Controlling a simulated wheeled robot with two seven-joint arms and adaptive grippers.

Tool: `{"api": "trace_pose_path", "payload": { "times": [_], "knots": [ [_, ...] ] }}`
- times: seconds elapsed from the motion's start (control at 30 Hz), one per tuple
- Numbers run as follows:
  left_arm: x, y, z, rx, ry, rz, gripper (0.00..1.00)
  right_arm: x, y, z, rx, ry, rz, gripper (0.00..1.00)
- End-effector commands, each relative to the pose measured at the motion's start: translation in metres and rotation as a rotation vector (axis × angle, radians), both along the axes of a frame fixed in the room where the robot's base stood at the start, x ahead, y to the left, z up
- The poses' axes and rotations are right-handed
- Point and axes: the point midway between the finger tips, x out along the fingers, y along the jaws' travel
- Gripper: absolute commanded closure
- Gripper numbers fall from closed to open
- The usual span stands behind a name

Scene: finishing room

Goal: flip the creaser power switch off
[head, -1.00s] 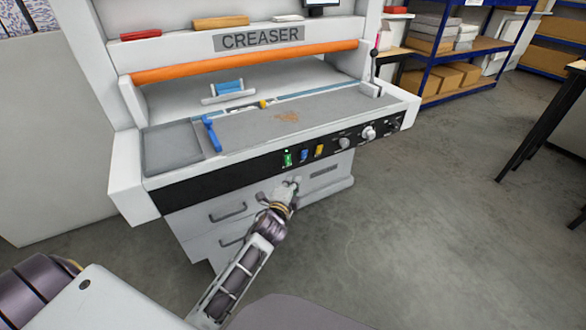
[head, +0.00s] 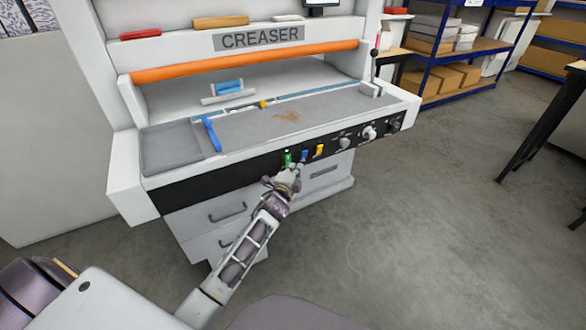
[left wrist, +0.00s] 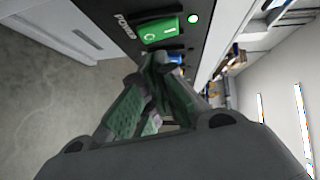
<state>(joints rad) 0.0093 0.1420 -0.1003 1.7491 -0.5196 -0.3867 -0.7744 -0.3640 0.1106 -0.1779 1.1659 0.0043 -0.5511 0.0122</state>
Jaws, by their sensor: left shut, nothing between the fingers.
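The creaser (head: 262,39) stands ahead of me with a black control strip on its front. The green power switch (head: 288,157) is on that strip; in the left wrist view the green rocker (left wrist: 160,29) sits beside the word POWER, with a lit green lamp (left wrist: 193,18) next to it. My left gripper (head: 298,168) is shut and empty, just below the switch in the head view. In the left wrist view its fingertips (left wrist: 160,60) are close to the rocker's edge; I cannot tell whether they touch it. My right gripper is not in view.
A blue switch (head: 304,155) and a yellow one (head: 320,150) are right of the green switch, then several knobs (head: 369,132). Drawers with handles (head: 228,213) are below. Open floor (head: 430,220) lies to the right.

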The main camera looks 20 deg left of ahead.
Motion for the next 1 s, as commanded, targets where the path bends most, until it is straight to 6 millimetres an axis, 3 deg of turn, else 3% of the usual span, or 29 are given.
{"api": "trace_pose_path", "payload": {
  "times": [0.2, 0.67, 0.9, 1.0],
  "knots": [
    [0.009, 0.011, -0.003, 0.001, 0.000, 0.000, 1.00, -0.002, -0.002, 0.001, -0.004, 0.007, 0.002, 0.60],
    [0.010, 0.013, -0.004, 0.001, 0.000, 0.000, 1.00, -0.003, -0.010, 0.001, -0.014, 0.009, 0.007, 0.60],
    [0.011, 0.014, -0.005, 0.011, -0.009, 0.000, 1.00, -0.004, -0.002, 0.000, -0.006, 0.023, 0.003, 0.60],
    [0.011, 0.015, -0.006, 0.019, -0.016, -0.001, 1.00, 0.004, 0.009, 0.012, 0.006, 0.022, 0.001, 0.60]
  ]
}}
